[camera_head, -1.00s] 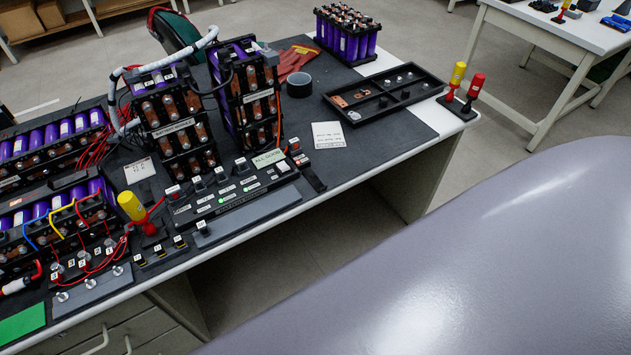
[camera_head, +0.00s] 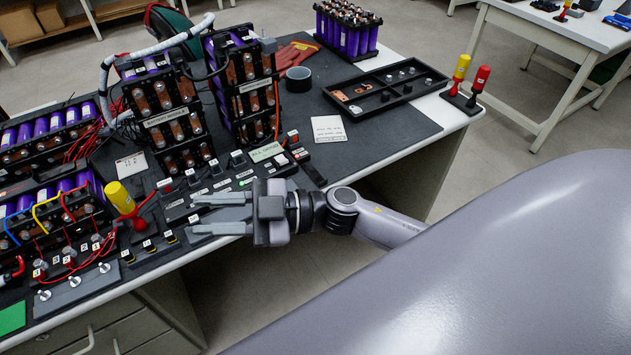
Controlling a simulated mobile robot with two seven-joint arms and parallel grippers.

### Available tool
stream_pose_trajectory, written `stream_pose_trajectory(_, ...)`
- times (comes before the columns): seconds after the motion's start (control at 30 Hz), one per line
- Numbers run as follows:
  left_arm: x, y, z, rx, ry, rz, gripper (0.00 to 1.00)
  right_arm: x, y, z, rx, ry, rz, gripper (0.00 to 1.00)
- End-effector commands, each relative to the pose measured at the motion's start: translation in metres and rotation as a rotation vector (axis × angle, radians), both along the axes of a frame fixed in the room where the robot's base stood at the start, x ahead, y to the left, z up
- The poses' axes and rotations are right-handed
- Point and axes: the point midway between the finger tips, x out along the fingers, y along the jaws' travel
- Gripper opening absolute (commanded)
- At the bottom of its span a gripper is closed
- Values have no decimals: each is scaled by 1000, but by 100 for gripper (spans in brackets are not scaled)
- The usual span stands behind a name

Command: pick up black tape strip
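A thin black strip (camera_head: 313,174), which looks like the tape strip, lies on the dark mat at the right end of the control panel (camera_head: 225,188). A black tape roll (camera_head: 298,79) stands farther back on the mat. My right gripper (camera_head: 192,214) is over the front edge of the table, fingers pointing left. Its two fingers are apart with nothing between them. It is left of and nearer than the strip, and hides the front part of the panel. My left gripper is out of view.
Battery modules (camera_head: 168,120) with purple cells stand tall behind the panel. A black parts tray (camera_head: 386,88) and a white note card (camera_head: 328,129) lie at right. The mat between card and roll is clear.

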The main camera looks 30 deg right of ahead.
Motion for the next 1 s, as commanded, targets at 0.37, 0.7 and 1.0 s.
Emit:
stream_pose_trajectory(0.37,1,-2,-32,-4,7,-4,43,8,-52,-81,-806,120,385,32)
stream_pose_trajectory(0.7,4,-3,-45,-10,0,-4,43,66,-215,-89,-1475,503,-5,32)
stream_pose_trajectory(1.0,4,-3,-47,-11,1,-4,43,76,-252,-88,-1573,601,-158,32)
